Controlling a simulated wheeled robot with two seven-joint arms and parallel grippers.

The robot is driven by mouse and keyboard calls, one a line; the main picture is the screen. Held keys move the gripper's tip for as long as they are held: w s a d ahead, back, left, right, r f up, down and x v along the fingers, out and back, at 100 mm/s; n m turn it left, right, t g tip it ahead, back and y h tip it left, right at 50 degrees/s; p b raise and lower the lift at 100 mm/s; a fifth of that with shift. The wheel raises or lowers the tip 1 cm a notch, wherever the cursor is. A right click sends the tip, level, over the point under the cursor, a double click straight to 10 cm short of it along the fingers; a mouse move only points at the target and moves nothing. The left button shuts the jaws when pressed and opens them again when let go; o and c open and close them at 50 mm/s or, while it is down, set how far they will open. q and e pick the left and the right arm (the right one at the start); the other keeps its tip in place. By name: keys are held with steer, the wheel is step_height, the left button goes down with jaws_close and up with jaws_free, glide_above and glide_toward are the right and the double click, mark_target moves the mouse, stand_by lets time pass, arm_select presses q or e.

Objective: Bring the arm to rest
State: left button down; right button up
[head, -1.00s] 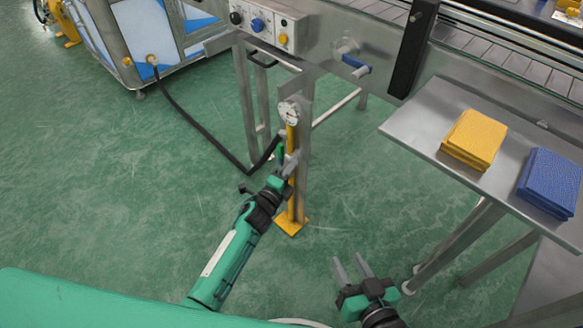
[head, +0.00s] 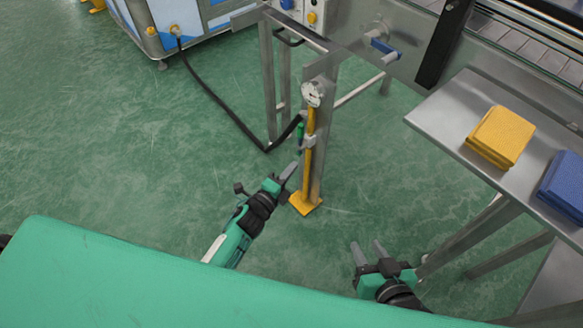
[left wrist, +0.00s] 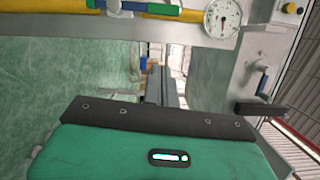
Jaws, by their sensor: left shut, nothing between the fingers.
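My left gripper (head: 287,172) is at the lower middle of the head view, its grey fingers together and empty. It is just left of a steel post carrying a yellow upright tool (head: 309,135), with a small gap visible between them. The green handle (head: 300,132) at the end of a black hose is on the post above the fingers. My right gripper (head: 370,252) is open and empty, low and to the right. In the left wrist view the round gauge (left wrist: 223,18) and the yellow tool (left wrist: 185,16) run along the top, above my green gripper body.
A steel side table (head: 440,118) at the right holds a yellow stack (head: 500,136) and a blue stack (head: 565,185). The black hose (head: 220,105) runs to a blue and white cabinet (head: 190,20). Green floor is open at the left.

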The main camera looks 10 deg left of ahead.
stand_by(0.3)
